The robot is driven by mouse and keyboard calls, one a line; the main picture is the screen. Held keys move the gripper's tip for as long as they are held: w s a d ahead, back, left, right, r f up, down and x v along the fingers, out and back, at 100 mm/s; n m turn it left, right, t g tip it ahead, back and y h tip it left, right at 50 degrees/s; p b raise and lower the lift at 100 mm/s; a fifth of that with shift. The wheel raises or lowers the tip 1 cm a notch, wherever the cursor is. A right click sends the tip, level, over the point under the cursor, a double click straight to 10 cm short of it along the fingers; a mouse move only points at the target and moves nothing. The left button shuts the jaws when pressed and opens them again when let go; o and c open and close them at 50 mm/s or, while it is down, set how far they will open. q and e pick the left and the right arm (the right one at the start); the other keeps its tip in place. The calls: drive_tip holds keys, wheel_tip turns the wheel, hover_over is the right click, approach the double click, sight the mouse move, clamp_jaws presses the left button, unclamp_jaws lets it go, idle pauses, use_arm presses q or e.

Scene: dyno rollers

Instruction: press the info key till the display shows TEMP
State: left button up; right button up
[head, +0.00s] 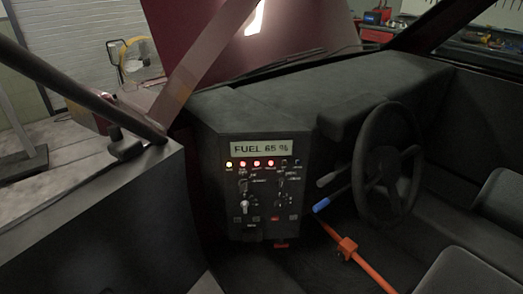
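The display (264,148) on the dark dashboard panel (240,176) is lit and reads FUEL 65 %. The lettering is too small to tell which key is the info key. Neither of my grippers is in view.
A steering wheel (359,172) stands right of the panel, with a grey lever (331,177) and a blue-tipped lever (321,205) between them. An orange bar (372,270) slants across the lower right. The door (95,215) and a slanting dark bar (75,84) fill the left.

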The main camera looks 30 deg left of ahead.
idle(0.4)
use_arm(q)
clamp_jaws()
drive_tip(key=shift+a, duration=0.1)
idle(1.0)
